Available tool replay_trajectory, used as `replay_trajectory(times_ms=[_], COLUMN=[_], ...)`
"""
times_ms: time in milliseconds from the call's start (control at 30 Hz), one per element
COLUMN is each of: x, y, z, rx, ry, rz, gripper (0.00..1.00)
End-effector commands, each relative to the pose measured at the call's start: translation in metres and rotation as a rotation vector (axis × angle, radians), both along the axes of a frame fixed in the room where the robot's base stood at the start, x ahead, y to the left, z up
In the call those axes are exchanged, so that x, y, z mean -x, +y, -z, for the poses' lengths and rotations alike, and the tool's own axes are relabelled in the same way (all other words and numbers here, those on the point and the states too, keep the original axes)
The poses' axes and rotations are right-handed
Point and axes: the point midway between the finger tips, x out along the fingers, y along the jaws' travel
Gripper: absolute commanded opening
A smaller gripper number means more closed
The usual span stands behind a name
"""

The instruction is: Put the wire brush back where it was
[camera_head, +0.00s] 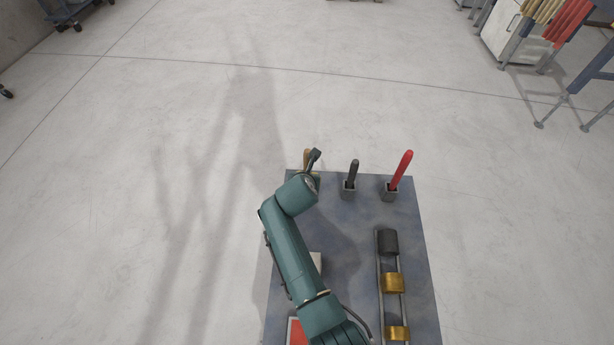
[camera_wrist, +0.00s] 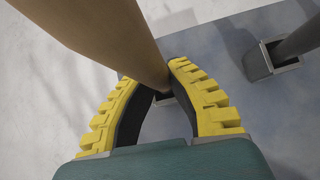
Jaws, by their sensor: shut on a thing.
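The wire brush, seen as a tan-brown handle (camera_head: 306,157), stands at the back left corner of the table, partly hidden by my arm. In the wrist view its brown handle (camera_wrist: 105,32) is large and tilted, and its lower end passes between my yellow ridged fingers. My gripper (camera_wrist: 152,76) is shut on it; it also shows, mostly hidden, in the head view (camera_head: 314,160). A dark opening (camera_wrist: 166,98) shows just below the fingers. The brush head is hidden, and I cannot tell whether it sits in a holder.
A black-handled tool (camera_head: 352,172) and a red-handled tool (camera_head: 402,170) stand in square holders to the right. A rack with a black and two gold pieces (camera_head: 394,283) lies along the right side of the grey table (camera_head: 418,235). Left of the table is open floor.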

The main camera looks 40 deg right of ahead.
Motion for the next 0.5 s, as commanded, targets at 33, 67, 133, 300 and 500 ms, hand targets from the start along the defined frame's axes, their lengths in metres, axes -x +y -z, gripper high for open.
replay_trajectory(times_ms=[33,67,133,300,500], x=[-0.0001,-0.0001,-0.0001,0.0,0.0], y=[-0.0001,-0.0001,-0.0001,-0.0002,-0.0002], z=[0.0014,0.0021,0.0036,0.0071,0.0103], rx=[0.0,0.0,0.0,0.0,0.0], ry=[0.0,0.0,0.0,0.001,0.001], rz=[0.0,0.0,0.0,0.001,0.001], gripper=[0.0,0.0,0.0,0.0,0.16])
